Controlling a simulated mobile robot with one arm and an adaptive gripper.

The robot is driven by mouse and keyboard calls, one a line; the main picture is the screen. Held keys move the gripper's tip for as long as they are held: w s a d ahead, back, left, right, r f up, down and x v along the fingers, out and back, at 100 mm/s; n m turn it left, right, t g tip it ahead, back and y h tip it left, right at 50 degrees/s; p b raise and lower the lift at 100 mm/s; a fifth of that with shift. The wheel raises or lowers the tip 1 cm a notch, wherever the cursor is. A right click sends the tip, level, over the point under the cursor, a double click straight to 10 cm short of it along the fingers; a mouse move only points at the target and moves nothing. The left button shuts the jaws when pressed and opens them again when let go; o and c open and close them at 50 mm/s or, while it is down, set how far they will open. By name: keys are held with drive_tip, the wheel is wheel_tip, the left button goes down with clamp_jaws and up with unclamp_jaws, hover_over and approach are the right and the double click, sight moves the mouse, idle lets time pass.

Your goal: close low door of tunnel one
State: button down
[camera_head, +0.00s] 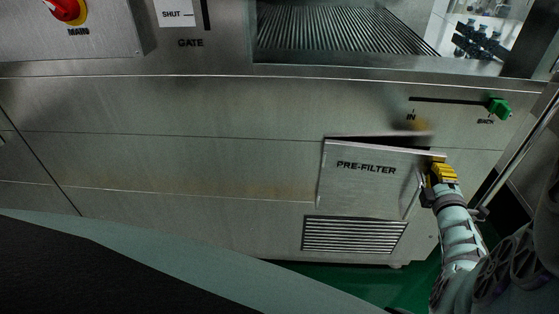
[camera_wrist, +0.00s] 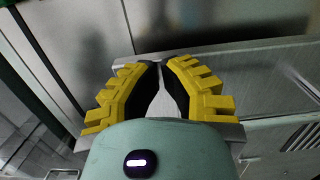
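The low door is the metal panel marked PRE-FILTER (camera_head: 352,188), at the lower right of the machine front. It stands ajar, with a dark gap along its top edge and its upper right corner out from the front. My gripper (camera_head: 443,170) has yellow fingers and is at the door's upper right edge. The pale door panel (camera_wrist: 138,72) lies behind the fingers. I cannot tell whether the fingers touch it.
A slotted vent (camera_head: 354,235) is below the door. A green slider handle (camera_head: 499,107) is up to the right, on a slot marked IN and BACK. A ribbed opening (camera_head: 325,32) is above, with a red MAIN knob (camera_head: 64,8) at upper left. Green floor (camera_head: 400,288) lies below.

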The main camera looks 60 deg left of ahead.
drive_tip(key=w+a+g+b, duration=0.1)
drive_tip(key=w+a+n+g+y+b, duration=0.1)
drive_tip(key=shift+w+a+n+y, duration=0.1)
drive_tip(key=shift+a+n+y, duration=0.2)
idle(0.4)
